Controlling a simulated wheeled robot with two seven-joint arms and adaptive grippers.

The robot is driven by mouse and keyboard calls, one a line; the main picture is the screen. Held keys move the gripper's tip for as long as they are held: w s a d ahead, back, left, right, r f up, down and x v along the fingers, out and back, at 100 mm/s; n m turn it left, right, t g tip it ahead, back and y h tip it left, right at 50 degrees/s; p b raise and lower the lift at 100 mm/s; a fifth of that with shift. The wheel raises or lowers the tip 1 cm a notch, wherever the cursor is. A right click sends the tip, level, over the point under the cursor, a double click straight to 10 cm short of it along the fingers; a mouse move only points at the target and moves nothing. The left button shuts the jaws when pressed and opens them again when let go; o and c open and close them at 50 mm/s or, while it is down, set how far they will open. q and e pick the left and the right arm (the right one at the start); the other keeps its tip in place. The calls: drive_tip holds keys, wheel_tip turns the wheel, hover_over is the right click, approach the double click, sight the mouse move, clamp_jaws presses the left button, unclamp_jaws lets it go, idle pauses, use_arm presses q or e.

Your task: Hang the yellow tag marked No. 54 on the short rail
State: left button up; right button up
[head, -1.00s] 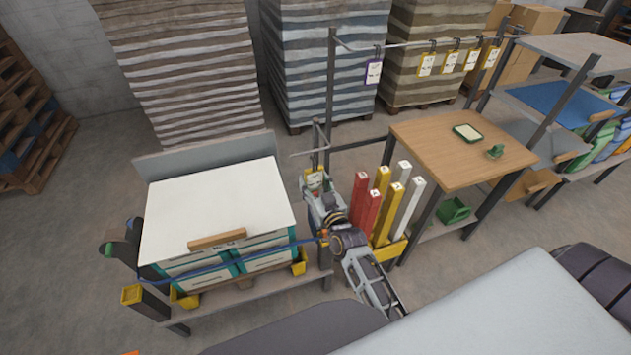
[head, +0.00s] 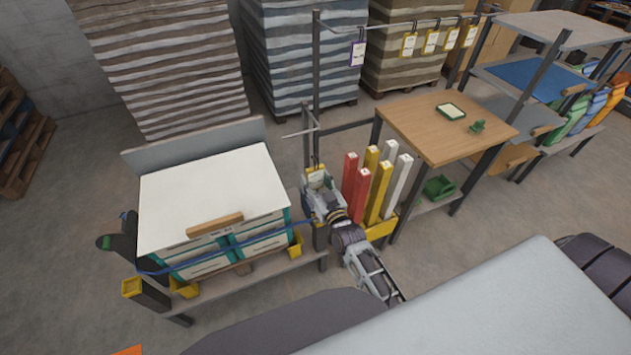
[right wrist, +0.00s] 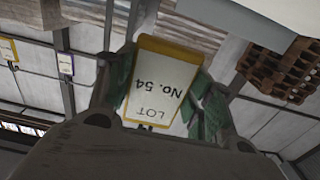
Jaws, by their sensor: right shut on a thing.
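My right gripper (head: 318,187) is shut on the yellow-edged tag (head: 316,177). In the right wrist view, the tag (right wrist: 161,82) sits between the green finger pads, with "LOT No. 54" upside down in the picture. The short rail (head: 299,133) is a thin bar on a dark post, left of the taller frame. The tag shows below this rail in the head view, close to the post. The tag's dark loop is small there, and I cannot tell whether it touches anything. My left gripper is not in view.
A long rail (head: 395,25) behind carries a purple tag (head: 357,53) and several yellow ones. Red, yellow and white posts (head: 377,185) stand just right of my right gripper. A white-lidded crate stack (head: 213,190) is on its left, and a wooden table (head: 447,128) farther right.

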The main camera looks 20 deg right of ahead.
drive_tip(key=shift+s+a+r, duration=0.1)
drive_tip(key=shift+a, duration=0.05)
drive_tip(key=shift+w, duration=0.3)
drive_tip(key=shift+w+b, duration=0.8)
drive_tip(key=shift+w, duration=0.3)
drive_tip(key=w+f+b, duration=0.2)
drive_tip(key=w+b, duration=0.7)
drive_tip(key=w, duration=0.4)
drive_tip(key=shift+w+a+f, duration=0.15)
drive_tip(key=shift+a+f, duration=0.05)
drive_tip(key=shift+f, duration=0.05)
drive_tip(key=o, duration=1)
idle(1.0)
